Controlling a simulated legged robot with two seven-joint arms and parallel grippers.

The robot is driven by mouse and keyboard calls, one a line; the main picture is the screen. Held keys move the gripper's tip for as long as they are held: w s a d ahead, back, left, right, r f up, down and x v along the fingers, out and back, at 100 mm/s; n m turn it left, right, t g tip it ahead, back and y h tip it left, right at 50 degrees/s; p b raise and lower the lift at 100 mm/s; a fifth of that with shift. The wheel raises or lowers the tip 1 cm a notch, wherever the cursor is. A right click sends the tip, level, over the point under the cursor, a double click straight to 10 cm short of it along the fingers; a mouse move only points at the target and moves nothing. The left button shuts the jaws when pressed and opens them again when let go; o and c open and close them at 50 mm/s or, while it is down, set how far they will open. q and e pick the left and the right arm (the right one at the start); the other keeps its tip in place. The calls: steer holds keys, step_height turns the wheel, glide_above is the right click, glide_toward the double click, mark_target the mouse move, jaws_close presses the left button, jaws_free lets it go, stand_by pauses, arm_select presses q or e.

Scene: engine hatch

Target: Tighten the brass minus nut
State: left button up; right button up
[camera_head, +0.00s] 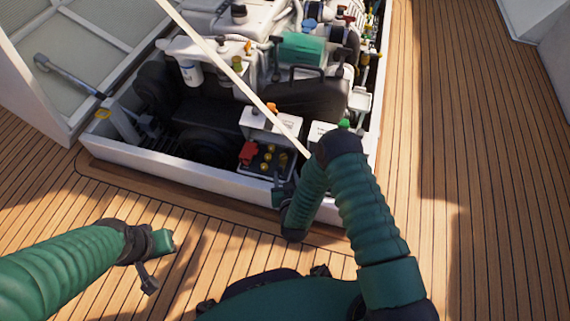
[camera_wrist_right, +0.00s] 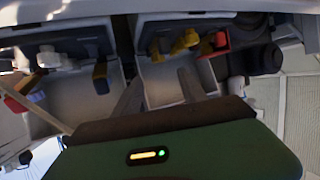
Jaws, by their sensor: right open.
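Several small brass nuts (camera_head: 268,160) stand in the grey battery box beside a red part (camera_head: 248,152) in the head view. No minus mark is legible, so I cannot tell which is the minus nut. In the right wrist view, brass-yellow pieces (camera_wrist_right: 185,41) show beyond the fingers, near the red part (camera_wrist_right: 216,45). My right gripper (camera_head: 279,196) is at the front rim of the hatch, just in front of the box. In its wrist view its fingers (camera_wrist_right: 160,88) are spread apart and empty. My left gripper (camera_head: 158,260) is above the deck at lower left, its jaw gap unclear.
The white hatch rim (camera_head: 190,174) runs along the front of the engine bay. A pale strut (camera_head: 225,67) crosses diagonally above the bay. The raised hatch lid (camera_head: 75,60) stands at left. Wooden deck (camera_head: 480,180) lies clear on the right.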

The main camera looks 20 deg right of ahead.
steer(key=b+x, duration=0.6)
steer(key=x, duration=0.5)
steer(key=shift+d+f, duration=0.15)
steer(key=shift+f, duration=0.15)
steer(key=shift+w, duration=0.1)
steer(key=shift+c, duration=0.4)
jaws_close()
